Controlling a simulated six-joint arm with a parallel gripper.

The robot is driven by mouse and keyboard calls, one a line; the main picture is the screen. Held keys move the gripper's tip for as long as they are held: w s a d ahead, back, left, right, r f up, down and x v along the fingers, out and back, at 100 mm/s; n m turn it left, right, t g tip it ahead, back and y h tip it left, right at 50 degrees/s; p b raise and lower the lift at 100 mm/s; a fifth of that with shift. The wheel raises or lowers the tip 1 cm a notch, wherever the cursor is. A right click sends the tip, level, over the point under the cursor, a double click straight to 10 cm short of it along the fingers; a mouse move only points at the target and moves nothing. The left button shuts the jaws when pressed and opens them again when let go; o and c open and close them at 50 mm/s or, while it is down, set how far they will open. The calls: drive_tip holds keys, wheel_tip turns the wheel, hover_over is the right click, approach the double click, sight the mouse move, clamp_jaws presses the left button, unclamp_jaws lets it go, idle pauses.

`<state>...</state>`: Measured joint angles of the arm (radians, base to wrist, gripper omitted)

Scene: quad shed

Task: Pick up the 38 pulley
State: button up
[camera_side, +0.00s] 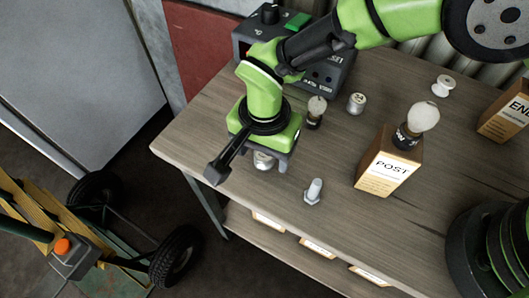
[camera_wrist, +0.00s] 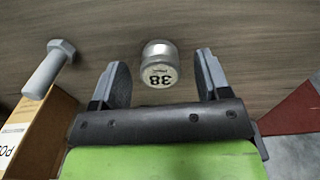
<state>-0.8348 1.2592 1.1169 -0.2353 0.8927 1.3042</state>
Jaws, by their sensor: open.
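The 38 pulley (camera_wrist: 160,66) is a small silvery cylinder with a pale label reading 38, upside down in the wrist view. It stands on the wooden table. In the side view the pulley (camera_side: 264,161) is partly hidden under my gripper. My gripper (camera_wrist: 160,82) is open and empty above the table. In the wrist view its two dark fingers are spread, one on each side of the pulley, with a gap on both sides. In the side view my gripper (camera_side: 268,160) points down near the table's front left part.
A grey bolt (camera_side: 314,191) stands right of my gripper. A POST box (camera_side: 388,165) with a bulb on top is further right. Another bulb (camera_side: 316,111), a second pulley (camera_side: 356,103), a white spool (camera_side: 444,85), an END box (camera_side: 507,113) and a dark control unit (camera_side: 325,72) are behind.

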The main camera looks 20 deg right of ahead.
drive_tip(key=shift+f, duration=0.55)
drive_tip(key=c, duration=1)
drive_tip(key=shift+r, duration=0.1)
drive_tip(key=shift+c, duration=0.2)
